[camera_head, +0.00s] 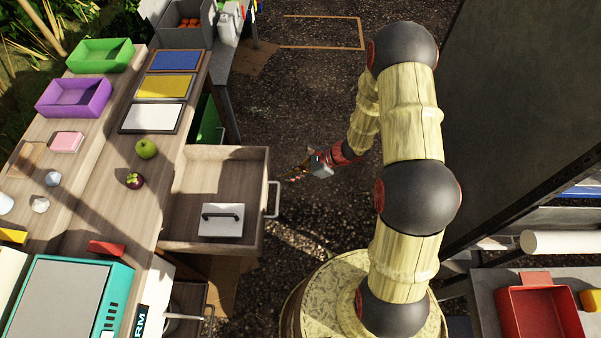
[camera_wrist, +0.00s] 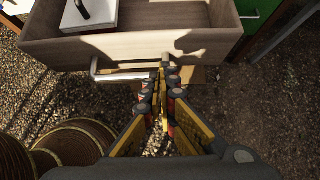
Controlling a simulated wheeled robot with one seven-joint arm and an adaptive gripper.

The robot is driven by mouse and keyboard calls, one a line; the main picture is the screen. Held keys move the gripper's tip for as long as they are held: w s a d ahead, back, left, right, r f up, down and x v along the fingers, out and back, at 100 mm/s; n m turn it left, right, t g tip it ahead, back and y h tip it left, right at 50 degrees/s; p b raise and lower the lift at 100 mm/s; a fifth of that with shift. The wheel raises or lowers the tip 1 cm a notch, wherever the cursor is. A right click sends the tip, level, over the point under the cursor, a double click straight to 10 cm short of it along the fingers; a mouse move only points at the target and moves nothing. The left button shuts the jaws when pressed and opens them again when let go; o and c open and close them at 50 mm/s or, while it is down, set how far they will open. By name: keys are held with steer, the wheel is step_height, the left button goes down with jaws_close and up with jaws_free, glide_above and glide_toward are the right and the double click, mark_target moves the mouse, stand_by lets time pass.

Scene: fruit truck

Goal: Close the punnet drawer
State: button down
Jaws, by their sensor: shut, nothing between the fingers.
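The wooden drawer (camera_head: 183,229) is pulled out from the counter in the head view. A white square lid with a dark handle (camera_head: 221,220) lies inside it. The drawer's front panel (camera_wrist: 110,52) spans the top of the wrist view, and its metal bar handle (camera_wrist: 125,77) faces me. My gripper (camera_head: 298,174) is outside the drawer, by its front. In the wrist view my gripper (camera_wrist: 166,75) is shut and empty, with its tips by the right end of the handle. I cannot tell whether the tips touch it.
A teal machine (camera_head: 117,300) stands at the lower left. Gravel floor (camera_head: 310,115) is clear beyond my gripper. A red bin (camera_head: 575,300) sits at the lower right.

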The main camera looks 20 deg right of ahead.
mark_target(266, 182)
steer(key=shift+w+a+f+b, duration=0.25)
steer(key=shift+w+a, duration=0.05)
steer(key=shift+a, duration=0.55)
steer(key=shift+w+a+f+b, duration=0.2)
steer(key=shift+w+a, duration=0.15)
steer(key=shift+a, duration=0.55)
steer(key=shift+w+a+f+b, duration=0.25)
steer(key=shift+w+a, duration=0.05)
steer(key=shift+a, duration=0.55)
steer(key=w+a+b, duration=0.1)
steer(key=w+a, duration=0.2)
steer(key=a, duration=0.7)
steer(key=w+a+b, duration=0.1)
steer(key=w+a, duration=0.3)
steer(key=a, duration=0.6)
steer(key=w+a+b, duration=0.1)
steer(key=w+a, duration=0.3)
steer(key=a, duration=0.7)
steer(key=shift+d, duration=0.1)
